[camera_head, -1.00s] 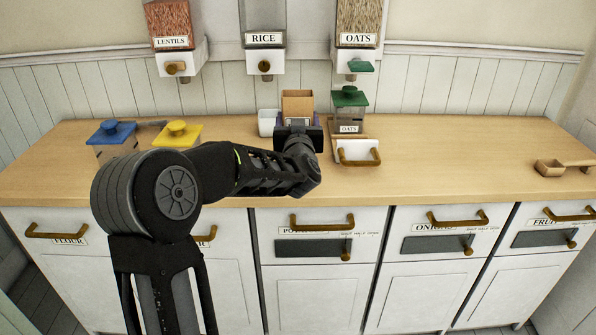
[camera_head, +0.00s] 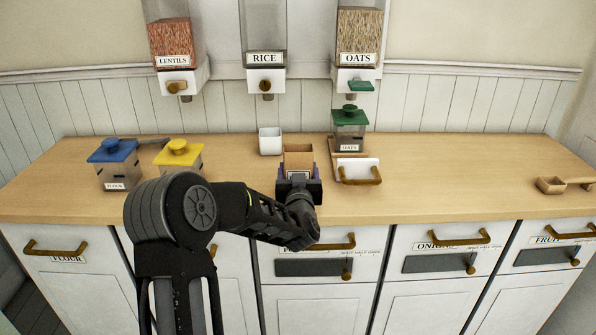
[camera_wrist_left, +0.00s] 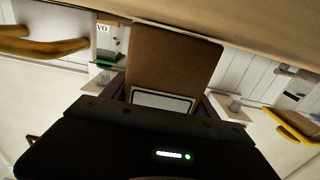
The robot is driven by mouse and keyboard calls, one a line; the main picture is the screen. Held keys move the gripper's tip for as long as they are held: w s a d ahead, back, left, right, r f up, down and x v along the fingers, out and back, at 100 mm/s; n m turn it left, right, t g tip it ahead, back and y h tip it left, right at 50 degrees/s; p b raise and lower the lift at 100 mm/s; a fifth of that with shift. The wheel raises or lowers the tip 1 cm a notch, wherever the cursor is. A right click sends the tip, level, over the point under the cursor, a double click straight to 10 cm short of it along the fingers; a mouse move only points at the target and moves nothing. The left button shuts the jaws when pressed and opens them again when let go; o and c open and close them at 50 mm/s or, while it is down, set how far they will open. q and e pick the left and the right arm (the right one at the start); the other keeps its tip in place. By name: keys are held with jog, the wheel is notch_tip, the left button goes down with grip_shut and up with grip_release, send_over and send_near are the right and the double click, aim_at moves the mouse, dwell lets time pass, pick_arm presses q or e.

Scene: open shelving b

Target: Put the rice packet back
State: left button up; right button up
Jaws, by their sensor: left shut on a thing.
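The rice packet appears to be the brown, open-topped box (camera_head: 298,157) held over the front half of the counter. In the left wrist view the brown box (camera_wrist_left: 175,55) fills the middle, with a white label low on its face; I cannot read it. My left gripper (camera_head: 298,174) is shut on the box, a finger on each side. I cannot tell whether its base touches the counter. The RICE dispenser (camera_head: 265,58) hangs on the wall behind. My right gripper is not in view.
A white cup (camera_head: 270,141) stands behind and left of the box. Blue-lidded (camera_head: 114,168) and yellow-lidded (camera_head: 180,158) canisters stand left. The right counter is mostly clear.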

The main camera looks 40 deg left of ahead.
pick_arm(q)
jog(key=shift+f, duration=0.15)
jog(key=o, duration=1.3)
jog(key=shift+c, duration=0.2)
jog(key=o, duration=0.4)
jog(key=shift+o, duration=0.2)
jog(key=b+v, duration=0.1)
jog(key=v, duration=1.1)
jog(key=shift+b, duration=0.35)
